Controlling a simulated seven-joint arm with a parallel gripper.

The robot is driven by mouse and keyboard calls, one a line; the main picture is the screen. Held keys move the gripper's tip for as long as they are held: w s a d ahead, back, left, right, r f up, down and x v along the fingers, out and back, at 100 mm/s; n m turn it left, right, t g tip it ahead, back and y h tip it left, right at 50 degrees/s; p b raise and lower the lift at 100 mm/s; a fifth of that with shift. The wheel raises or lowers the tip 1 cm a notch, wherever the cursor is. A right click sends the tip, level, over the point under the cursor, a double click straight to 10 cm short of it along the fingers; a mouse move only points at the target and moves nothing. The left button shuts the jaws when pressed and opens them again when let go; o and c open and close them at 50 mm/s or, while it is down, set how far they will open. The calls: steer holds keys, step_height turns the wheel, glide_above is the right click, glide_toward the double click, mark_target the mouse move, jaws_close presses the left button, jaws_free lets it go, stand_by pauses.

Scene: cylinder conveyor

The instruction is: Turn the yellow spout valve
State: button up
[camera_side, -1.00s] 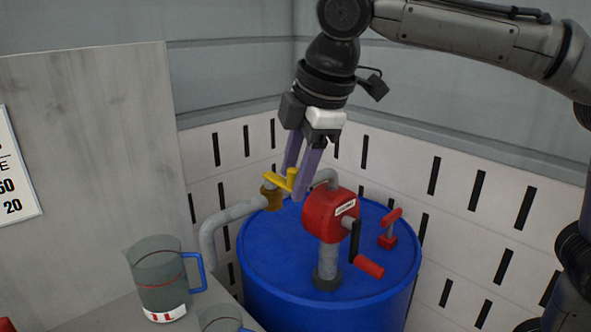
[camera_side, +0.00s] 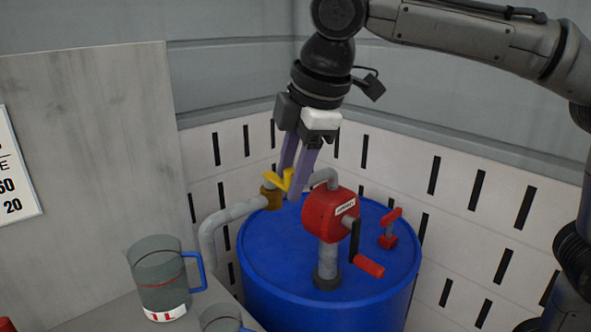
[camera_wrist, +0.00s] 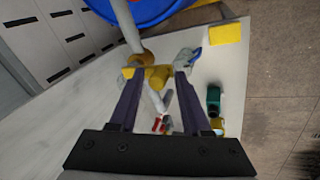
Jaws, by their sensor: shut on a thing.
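In the wrist view, the yellow valve (camera_wrist: 157,76) lies between the fingertips of my gripper (camera_wrist: 156,74). Part of the handle is hidden by the fingers in the side view.
The blue drum (camera_side: 262,262) carries a red pump (camera_side: 322,215) with a crank, close right of my gripper, and a small red-handled fitting (camera_side: 389,228). A clear jug (camera_side: 160,268) with a blue handle stands left of the drum. A slotted white wall (camera_side: 455,215) is behind.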

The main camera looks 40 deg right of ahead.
mark_target(265, 173)
steer(key=shift+w+a+r, duration=0.15)
steer(key=shift+w+a, duration=0.05)
steer(key=shift+a, duration=0.1)
steer(key=shift+c, duration=0.2)
steer(key=shift+w+a, duration=0.25)
steer(key=shift+a, duration=0.45)
steer(key=shift+c, duration=0.2)
steer(key=shift+w+a, duration=0.35)
steer(key=shift+a, duration=0.25)
